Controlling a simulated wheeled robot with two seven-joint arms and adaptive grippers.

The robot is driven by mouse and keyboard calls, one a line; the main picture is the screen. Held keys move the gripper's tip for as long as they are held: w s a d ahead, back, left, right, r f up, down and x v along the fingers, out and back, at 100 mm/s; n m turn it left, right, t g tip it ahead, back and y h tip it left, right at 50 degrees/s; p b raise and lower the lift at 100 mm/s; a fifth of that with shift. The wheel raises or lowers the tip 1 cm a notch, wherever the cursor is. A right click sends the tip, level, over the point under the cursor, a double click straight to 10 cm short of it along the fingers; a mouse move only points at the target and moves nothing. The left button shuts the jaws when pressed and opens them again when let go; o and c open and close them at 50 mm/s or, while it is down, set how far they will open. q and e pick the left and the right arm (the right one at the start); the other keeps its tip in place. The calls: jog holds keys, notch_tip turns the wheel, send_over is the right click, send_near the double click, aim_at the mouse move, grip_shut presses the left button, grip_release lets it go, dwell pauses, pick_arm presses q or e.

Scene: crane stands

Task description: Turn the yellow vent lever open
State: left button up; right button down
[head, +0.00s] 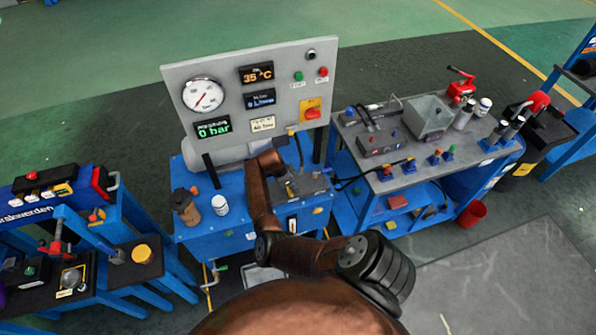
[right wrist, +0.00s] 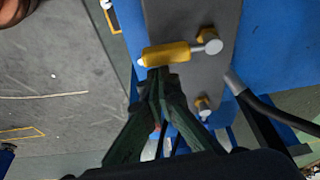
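The yellow vent lever (right wrist: 166,54) lies crosswise on a grey plate in the right wrist view. It has a pale tip at its left end and a round metal pivot (right wrist: 213,46) at its right. My right gripper (right wrist: 157,74) has its fingertips together, right at the lever's left part on the near side. I cannot tell whether they touch it. Nothing shows between the fingers. In the head view my right arm reaches over the blue bench (head: 240,232), and its fingers are too small to make out there. My left gripper is not in view.
A grey panel with a gauge (head: 202,95) and displays stands behind the bench. A brown bottle (head: 186,208) and a white jar (head: 220,205) stand at its left. A dark hose (right wrist: 270,110) runs right of the lever. A second bench (head: 395,180) with tools stands to the right.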

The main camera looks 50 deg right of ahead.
dwell(0.3)
jog(key=d, duration=0.1)
jog(key=s+d, duration=0.1)
jog(key=shift+s+d, duration=0.2)
jog(key=shift+d, duration=0.1)
jog(key=r, duration=0.3)
jog(key=shift+s+d+p, duration=0.15)
jog(key=shift+s+p, duration=0.1)
jog(key=shift+p, duration=0.05)
jog(key=w+v, duration=0.1)
jog(key=v, duration=1.6)
jog(key=shift+f, duration=0.1)
